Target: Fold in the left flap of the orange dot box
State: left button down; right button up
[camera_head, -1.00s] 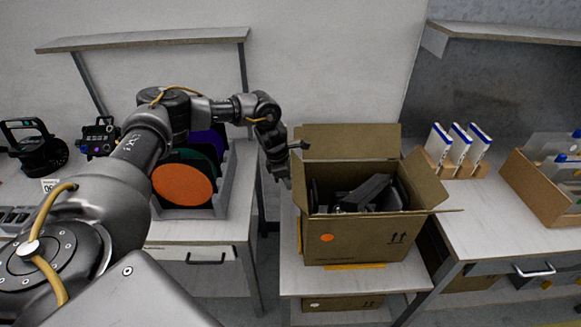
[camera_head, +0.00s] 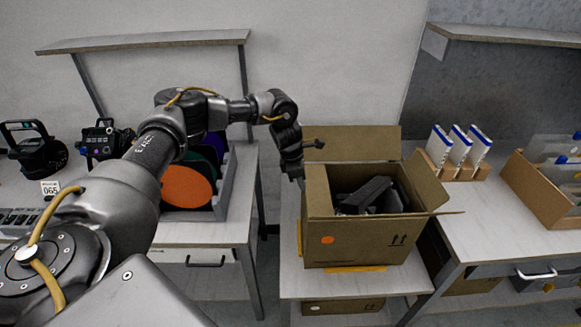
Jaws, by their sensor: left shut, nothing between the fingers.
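The orange dot box (camera_head: 365,246) is a brown carton on a low stand, with an orange dot at its front left. Its left flap (camera_head: 319,193) stands up and leans inward over the left part of the opening. My left gripper (camera_head: 301,184) is shut and empty, just outside that flap at its left; whether it touches the flap I cannot tell. The back flap (camera_head: 350,144) stands up, and the right flap (camera_head: 427,184) spreads outward. Black par can parts (camera_head: 370,193) lie inside, partly hidden by the left flap. My right gripper is not in view.
A grey rack with coloured discs (camera_head: 187,187) stands on the left table, under my left arm. White-and-blue packs (camera_head: 460,147) in a holder and an open carton (camera_head: 540,188) stand on the right table. A gap separates the left table from the box's stand.

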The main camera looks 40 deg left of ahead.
pick_arm(q)
jog(key=shift+s+a+r+p, duration=0.35)
jog(key=shift+a+r, duration=0.1)
jog(key=shift+r, duration=0.1)
jog(key=shift+s+a+r+p, duration=0.35)
jog(key=shift+a+r, duration=0.05)
jog(key=shift+r, duration=0.15)
jog(key=w+d+p+v, duration=0.1)
jog(key=p+v, duration=0.5)
jog(key=v, duration=0.2)
jog(key=shift+d+r, duration=0.3)
jog(key=shift+r, duration=0.3)
jog(key=shift+w, duration=0.1)
